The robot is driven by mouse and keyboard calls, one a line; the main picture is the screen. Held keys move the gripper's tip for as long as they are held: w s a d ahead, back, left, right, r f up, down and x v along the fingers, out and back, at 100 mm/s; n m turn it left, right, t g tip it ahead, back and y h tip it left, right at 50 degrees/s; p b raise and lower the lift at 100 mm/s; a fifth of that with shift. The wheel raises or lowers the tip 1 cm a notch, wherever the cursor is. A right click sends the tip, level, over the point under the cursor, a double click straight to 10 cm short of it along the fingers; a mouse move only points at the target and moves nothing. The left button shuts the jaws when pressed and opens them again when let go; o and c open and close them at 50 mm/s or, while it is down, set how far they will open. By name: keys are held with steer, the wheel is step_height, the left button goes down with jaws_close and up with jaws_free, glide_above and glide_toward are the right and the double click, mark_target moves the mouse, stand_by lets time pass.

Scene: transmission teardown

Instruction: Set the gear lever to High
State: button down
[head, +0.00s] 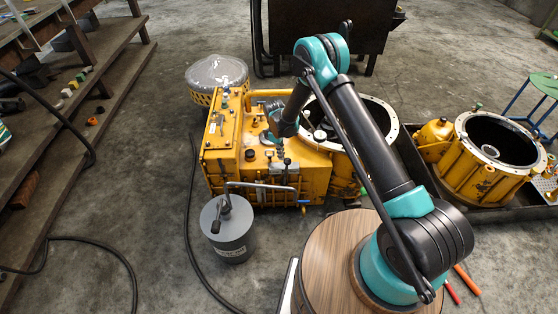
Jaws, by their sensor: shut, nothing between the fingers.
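The yellow transmission housing (222,172) stands on the floor in the middle of the head view. Small black knobs and fittings sit on its top, among them a dark knob (250,155) on the left. A thin upright lever with a dark top (287,162) stands near the front of the housing; I cannot tell for sure that it is the gear lever, nor which position it is in. My gripper (281,148) is shut and empty, pointing down over the housing top, close to this lever. I cannot tell whether they touch. Position markings are too small to read.
A grey can with a pump handle (231,240) stands in front of the housing. A second yellow housing (485,185) lies in a black tray at right. A wrapped yellow part (215,75) is behind. Wooden steps (75,115) are at left. Black cables cross the floor.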

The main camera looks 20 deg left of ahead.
steer(key=shift+y, duration=0.7)
steer(key=shift+w+d+f, duration=0.1)
steer(key=shift+w+d, duration=0.15)
steer(key=shift+d, duration=0.5)
steer(key=shift+w+d+r, duration=0.1)
steer(key=shift+w+d, duration=0.15)
steer(key=shift+d, duration=0.55)
steer(key=shift+w+d+f, duration=0.1)
steer(key=shift+w+d, duration=0.15)
steer(key=shift+d, duration=0.5)
step_height(320, 180, up, 11)
steer(key=w+a, duration=0.1)
steer(key=w, duration=0.1)
steer(key=shift+w+a+r, duration=0.2)
steer(key=shift+w+a, duration=0.05)
steer(key=shift+a, duration=0.1)
